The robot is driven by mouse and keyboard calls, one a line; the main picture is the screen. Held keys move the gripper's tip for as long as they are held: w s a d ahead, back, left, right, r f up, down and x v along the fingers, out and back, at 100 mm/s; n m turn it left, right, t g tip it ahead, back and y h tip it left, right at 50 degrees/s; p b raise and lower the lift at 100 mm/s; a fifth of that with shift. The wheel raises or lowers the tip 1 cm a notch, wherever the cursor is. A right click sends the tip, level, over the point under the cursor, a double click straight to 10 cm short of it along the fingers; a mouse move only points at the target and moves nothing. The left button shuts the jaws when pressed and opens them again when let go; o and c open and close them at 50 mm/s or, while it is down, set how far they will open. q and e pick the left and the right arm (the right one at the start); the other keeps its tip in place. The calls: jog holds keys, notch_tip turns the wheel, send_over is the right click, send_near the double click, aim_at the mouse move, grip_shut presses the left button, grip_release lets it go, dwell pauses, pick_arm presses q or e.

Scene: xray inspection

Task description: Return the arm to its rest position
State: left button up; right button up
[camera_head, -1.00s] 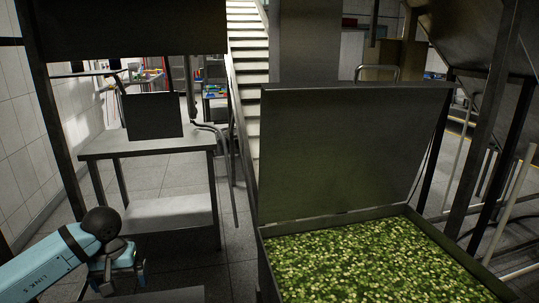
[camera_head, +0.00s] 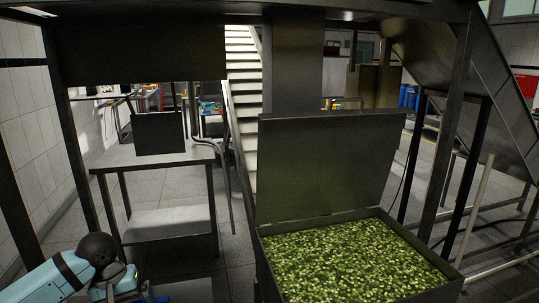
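My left arm (camera_head: 62,273) comes in at the lower left corner, light blue with a round black joint. Its wrist end (camera_head: 125,285) sits low at the bottom edge, and the fingers cannot be made out. Nothing can be seen held there. The arm end is in front of the steel table and to the left of the open bin. My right gripper is not in view.
An open metal bin (camera_head: 262,270) with its lid (camera_head: 325,160) raised holds green chopped pieces (camera_head: 350,260). A steel table (camera_head: 150,160) with a lower shelf stands at left. Dark frame posts (camera_head: 440,150) stand at right. Stairs (camera_head: 242,85) rise behind. Floor shows between table and bin.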

pick_arm(q)
jog(key=s+d+f+n+t+h+b, duration=0.15)
jog(key=s+d+n+t+h, duration=0.25)
jog(key=d+n+h, duration=0.65)
jog(key=s+d+f+n+t+h+b, duration=0.1)
jog(key=s+d+n+t+h+b, duration=0.25)
jog(key=d+n+h, duration=0.65)
jog(key=s+a+f+m+t+y+b, duration=0.2)
jog(key=s+f+m+y, duration=0.4)
jog(key=f+m+y, duration=0.6)
jog(key=s+a+f+m+t+y+b, duration=0.2)
jog(key=s+f+m+y, duration=0.45)
jog(key=m, duration=0.95)
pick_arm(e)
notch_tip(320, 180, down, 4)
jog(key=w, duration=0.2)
pick_arm(q)
notch_tip(320, 180, up, 14)
jog(key=a+p, duration=0.1)
jog(key=p, duration=2.3)
jog(key=shift+s+a+f+g+y+p, duration=0.15)
jog(key=shift+s+a+g+y+p, duration=0.2)
jog(key=shift+a+y+p, duration=0.05)
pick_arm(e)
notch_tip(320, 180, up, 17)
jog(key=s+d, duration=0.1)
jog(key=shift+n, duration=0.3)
